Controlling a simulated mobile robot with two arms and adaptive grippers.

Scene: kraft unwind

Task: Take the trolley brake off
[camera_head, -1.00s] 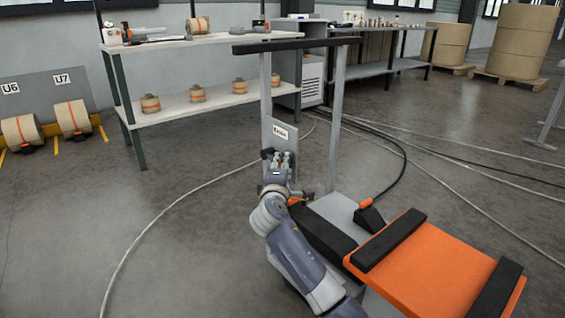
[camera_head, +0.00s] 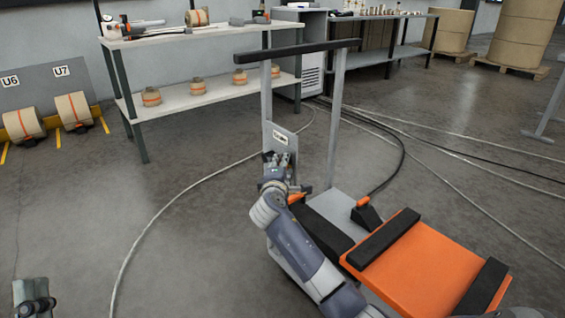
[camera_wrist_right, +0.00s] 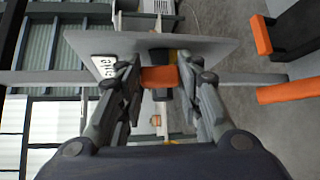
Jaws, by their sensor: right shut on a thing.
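The trolley has a grey upright frame with a black handlebar (camera_head: 297,47) and an orange deck (camera_head: 425,268) with black pads. A grey plate with a small white label (camera_head: 280,138) is fixed to its left post. My right gripper (camera_head: 277,160) is at the plate's lower part. In the right wrist view, my right gripper (camera_wrist_right: 160,88) is shut on an orange lever grip (camera_wrist_right: 158,77), in front of the plate (camera_wrist_right: 205,50). The grip is hidden by the fingers in the head view. My left gripper (camera_head: 36,300) is low at the left edge, apart from the trolley; its fingers are unclear.
A black wedge with an orange end (camera_head: 366,211) sits on the trolley base, with a black cable running back. Cables (camera_head: 150,222) cross the floor. A shelf with rolls (camera_head: 215,93) stands behind, and rolls (camera_head: 73,108) rest at left. The floor at left is otherwise clear.

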